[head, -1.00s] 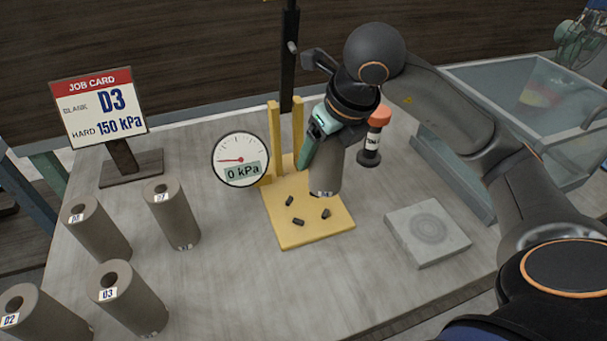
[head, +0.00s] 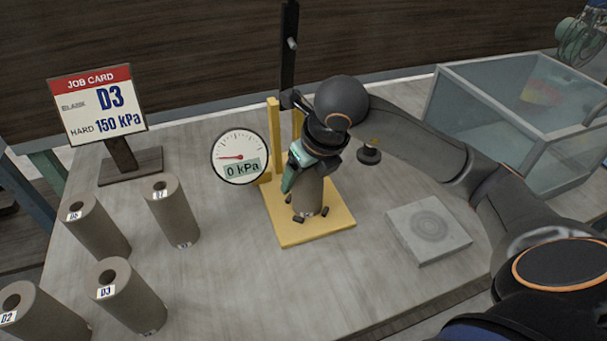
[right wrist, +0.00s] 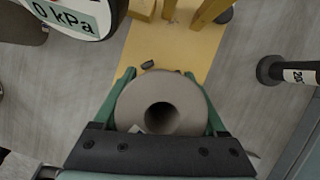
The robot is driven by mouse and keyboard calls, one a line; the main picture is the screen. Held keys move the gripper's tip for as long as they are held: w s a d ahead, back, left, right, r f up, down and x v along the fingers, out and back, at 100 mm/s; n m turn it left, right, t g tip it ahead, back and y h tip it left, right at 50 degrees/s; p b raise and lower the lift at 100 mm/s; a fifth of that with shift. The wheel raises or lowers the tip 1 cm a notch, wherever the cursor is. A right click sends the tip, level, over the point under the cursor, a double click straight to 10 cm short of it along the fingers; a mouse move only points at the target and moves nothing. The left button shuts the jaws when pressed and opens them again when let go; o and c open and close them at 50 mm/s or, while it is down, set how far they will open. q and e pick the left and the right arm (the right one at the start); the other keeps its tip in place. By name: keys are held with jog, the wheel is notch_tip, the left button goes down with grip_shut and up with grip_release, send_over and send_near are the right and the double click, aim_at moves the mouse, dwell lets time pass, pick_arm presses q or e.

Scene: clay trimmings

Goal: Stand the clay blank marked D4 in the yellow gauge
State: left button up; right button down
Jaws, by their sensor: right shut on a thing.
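A grey-brown clay blank (head: 309,196) with a hole in its top is in my right gripper (head: 299,178), upright over the yellow gauge's base (head: 290,235). In the right wrist view the blank (right wrist: 185,100) shows from above between the green fingers of the gripper (right wrist: 163,105). Its mark cannot be read. Its lower end is among the small dark pegs on the base; I cannot tell whether it rests on the base. The gauge's dial (head: 240,157) reads 0 kPa. My left gripper is not in view.
Several blanks stand at the left, among them D3 (head: 130,297), D2 (head: 40,315), D6 (head: 97,226) and D7 (head: 172,212). A job card (head: 97,105) reads D3, 150 kPa. A grey slab (head: 427,230) and a glass-sided box (head: 515,120) are at the right.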

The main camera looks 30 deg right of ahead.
jog(key=shift+c, duration=1.9)
grip_release()
jog(key=shift+f, duration=0.15)
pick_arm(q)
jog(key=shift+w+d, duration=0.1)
pick_arm(e)
jog(key=o, duration=0.4)
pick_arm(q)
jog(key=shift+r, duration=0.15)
pick_arm(e)
jog(key=shift+r, duration=0.4)
pick_arm(q)
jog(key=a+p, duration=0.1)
jog(key=p, duration=0.1)
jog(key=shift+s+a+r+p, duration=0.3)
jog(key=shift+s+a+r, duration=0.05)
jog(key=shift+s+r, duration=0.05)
pick_arm(e)
jog(key=v, duration=1.1)
jog(key=shift+s+r, duration=0.15)
jog(key=shift+r, duration=0.15)
